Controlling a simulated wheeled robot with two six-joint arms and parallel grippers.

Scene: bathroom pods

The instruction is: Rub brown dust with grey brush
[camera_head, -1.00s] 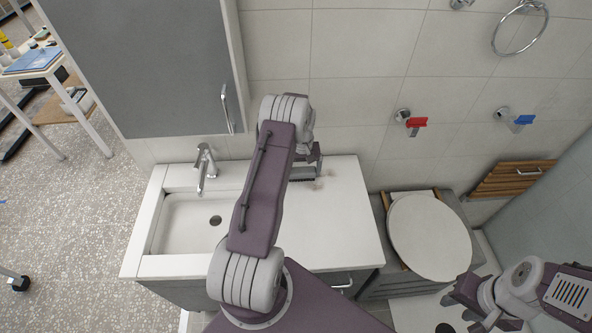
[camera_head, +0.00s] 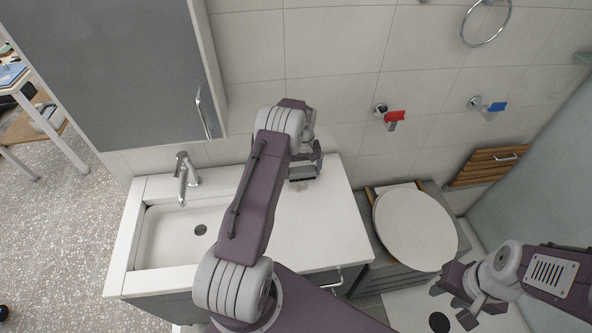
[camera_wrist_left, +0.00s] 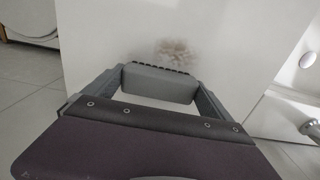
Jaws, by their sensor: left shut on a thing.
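My left gripper (camera_head: 303,168) is shut on the grey brush (camera_head: 301,179), low over the white counter (camera_head: 330,225) right of the basin. In the left wrist view the brush (camera_wrist_left: 158,84) spans between the two fingers, its dark bristles along the far edge. The brown dust (camera_wrist_left: 175,53) is a faint smudge on the white surface just beyond the bristles. In the head view the dust is mostly hidden or too faint to make out. I cannot tell whether the bristles touch the surface. My right gripper (camera_head: 452,298) looks open and empty at the lower right, in front of the toilet.
The basin (camera_head: 180,240) with its faucet (camera_head: 184,177) lies left of my left arm. A grey cabinet (camera_head: 110,70) hangs above it. The tiled wall is close behind the gripper. The toilet lid (camera_head: 415,230) is to the right. The counter's right part is clear.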

